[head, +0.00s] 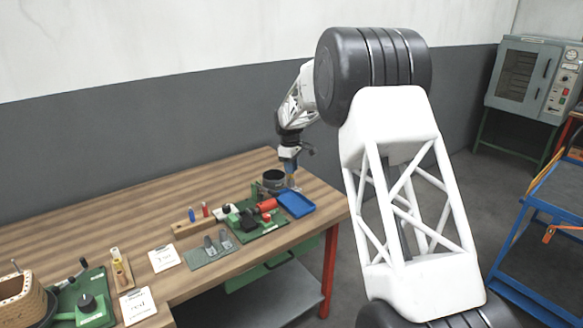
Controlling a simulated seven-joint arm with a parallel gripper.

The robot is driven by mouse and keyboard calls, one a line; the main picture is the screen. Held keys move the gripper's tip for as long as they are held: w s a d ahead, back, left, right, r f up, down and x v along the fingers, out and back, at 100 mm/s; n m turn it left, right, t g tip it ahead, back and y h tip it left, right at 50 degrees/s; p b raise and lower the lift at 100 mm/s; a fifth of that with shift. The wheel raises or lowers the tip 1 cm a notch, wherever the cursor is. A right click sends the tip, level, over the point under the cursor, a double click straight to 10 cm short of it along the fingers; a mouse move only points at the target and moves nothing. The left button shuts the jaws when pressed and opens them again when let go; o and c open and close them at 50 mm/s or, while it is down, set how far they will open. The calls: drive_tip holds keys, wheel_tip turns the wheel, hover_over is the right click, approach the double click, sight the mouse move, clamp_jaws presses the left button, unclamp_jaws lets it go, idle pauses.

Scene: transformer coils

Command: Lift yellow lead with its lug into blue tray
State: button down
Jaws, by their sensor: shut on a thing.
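The blue tray (310,211) lies flat near the right end of the wooden bench. My gripper (291,183) points down at the tray's back left edge, beside a dark round pot. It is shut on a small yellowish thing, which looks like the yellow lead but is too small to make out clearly. The lug cannot be told apart at this size. I cannot tell whether the held thing touches the tray or hangs above it.
The dark pot (271,178) stands close left of my gripper. A green board (270,229) with red and black parts lies in front of the tray. A wooden rack (185,229), grey plate (199,259) and white cards (164,258) are farther left. The bench's back is clear.

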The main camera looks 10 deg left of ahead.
sight(291, 178)
drive_tip(key=shift+f, duration=0.2)
drive_tip(key=shift+f, duration=3.15)
drive_tip(key=c, duration=0.6)
unclamp_jaws()
drive_tip(key=shift+o, duration=0.2)
drive_tip(key=shift+r, duration=0.15)
drive_tip(key=shift+r, duration=4.4)
